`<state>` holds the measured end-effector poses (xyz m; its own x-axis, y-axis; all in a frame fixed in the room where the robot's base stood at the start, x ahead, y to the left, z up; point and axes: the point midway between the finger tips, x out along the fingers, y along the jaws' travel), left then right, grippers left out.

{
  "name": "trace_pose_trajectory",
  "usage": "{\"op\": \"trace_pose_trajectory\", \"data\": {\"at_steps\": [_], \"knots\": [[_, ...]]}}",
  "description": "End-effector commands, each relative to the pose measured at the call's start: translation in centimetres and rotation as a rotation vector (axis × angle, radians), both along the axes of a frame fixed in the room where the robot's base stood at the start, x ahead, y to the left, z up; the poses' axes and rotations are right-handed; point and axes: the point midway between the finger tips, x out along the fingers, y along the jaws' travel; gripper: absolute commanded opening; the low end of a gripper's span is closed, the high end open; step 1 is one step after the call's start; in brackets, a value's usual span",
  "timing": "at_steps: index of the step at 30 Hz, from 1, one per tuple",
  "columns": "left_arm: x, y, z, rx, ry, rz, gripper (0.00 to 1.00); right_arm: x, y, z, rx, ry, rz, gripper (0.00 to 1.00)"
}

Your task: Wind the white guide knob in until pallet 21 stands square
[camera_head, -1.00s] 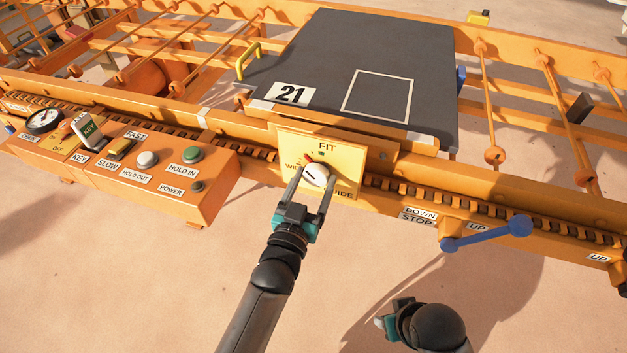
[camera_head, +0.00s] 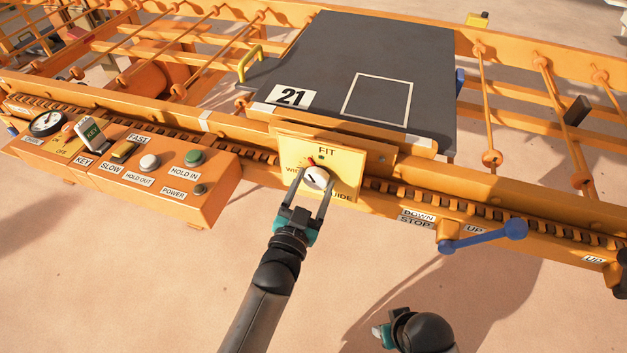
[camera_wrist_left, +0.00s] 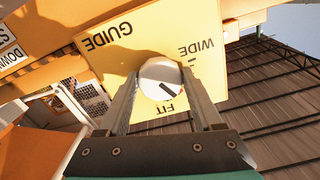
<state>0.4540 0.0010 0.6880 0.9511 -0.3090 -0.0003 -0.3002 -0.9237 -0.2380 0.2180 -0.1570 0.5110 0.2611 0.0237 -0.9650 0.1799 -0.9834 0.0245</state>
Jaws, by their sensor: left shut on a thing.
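The white guide knob (camera_head: 317,179) sits on a yellow plate (camera_head: 345,165) marked FIT, WIDE and GUIDE. My left gripper (camera_head: 315,183) is shut on the knob, one finger on each side. The knob also shows in the left wrist view (camera_wrist_left: 160,80); its black mark points between FIT and WIDE. Pallet 21 (camera_head: 330,60), a dark grey slab with a white square outline, lies on the orange frame behind the plate; it looks slightly skewed to the front rail. My right gripper (camera_head: 381,333) is low in the picture, clear of everything, its fingers not clearly visible.
An orange control box (camera_head: 165,185) with labelled buttons and a key switch stands left of the plate. A blue lever (camera_head: 485,237) marked UP, DOWN and STOP sticks out at right. A yellow handle (camera_head: 249,62) is beside the pallet's left edge. The floor in front is clear.

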Motion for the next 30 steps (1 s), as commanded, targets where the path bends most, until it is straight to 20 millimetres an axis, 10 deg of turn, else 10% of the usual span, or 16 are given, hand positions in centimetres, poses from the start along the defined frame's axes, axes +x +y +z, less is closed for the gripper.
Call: {"op": "trace_pose_trajectory", "data": {"at_steps": [11,12,19,30], "knots": [[0.00,0.02,-0.05,0.040,-0.013,0.000,0.11,-0.17,0.03,-0.39,0.000,0.004,0.000,0.50],[0.00,0.02,-0.05,0.040,-0.013,0.000,0.69,-0.17,0.03,-0.39,0.000,0.004,0.000,0.50],[0.00,0.02,-0.05,0.038,-0.012,0.000,0.95,-0.18,0.04,-0.37,0.000,0.004,0.001,0.50],[-0.39,0.15,-0.04,0.037,-0.011,0.000,0.96,-0.15,0.07,-0.16,0.000,0.002,0.001,0.50]]}}
